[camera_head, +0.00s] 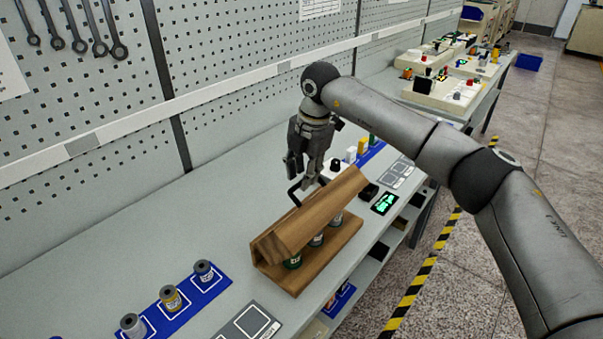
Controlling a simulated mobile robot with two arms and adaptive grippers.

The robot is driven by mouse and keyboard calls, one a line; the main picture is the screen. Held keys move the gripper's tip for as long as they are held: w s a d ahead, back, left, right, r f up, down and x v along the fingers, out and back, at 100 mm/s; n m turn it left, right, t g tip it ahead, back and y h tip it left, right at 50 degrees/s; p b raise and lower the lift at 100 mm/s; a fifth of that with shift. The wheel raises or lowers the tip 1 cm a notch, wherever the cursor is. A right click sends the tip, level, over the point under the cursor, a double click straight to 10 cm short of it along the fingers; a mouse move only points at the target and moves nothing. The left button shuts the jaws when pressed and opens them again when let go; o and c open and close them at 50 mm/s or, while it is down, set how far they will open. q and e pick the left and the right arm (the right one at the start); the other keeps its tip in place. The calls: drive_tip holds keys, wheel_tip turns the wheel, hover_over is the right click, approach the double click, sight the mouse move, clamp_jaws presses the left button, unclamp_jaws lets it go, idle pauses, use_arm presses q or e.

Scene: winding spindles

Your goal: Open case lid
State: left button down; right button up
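A wooden case (310,218) stands on the grey bench. Its lid is a sloping wooden panel, and several spools (316,240) show in the gap between the lid and the wooden base. A black handle (293,193) sticks up at the lid's back edge. My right gripper (306,180) points down just above and behind the case, with its fingertips at the handle. I cannot tell whether the fingers are closed on it. My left gripper is not in view.
A blue mat with several spools (170,298) lies at front left. A grey marked pad (247,325) lies in front of the case. A lit green display (384,203) is to its right. A pegboard wall (235,70) stands behind the bench.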

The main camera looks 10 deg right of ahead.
wheel_tip(320, 180, up, 11)
drive_tip(key=s+d, duration=0.1)
drive_tip(key=shift+s, duration=0.3)
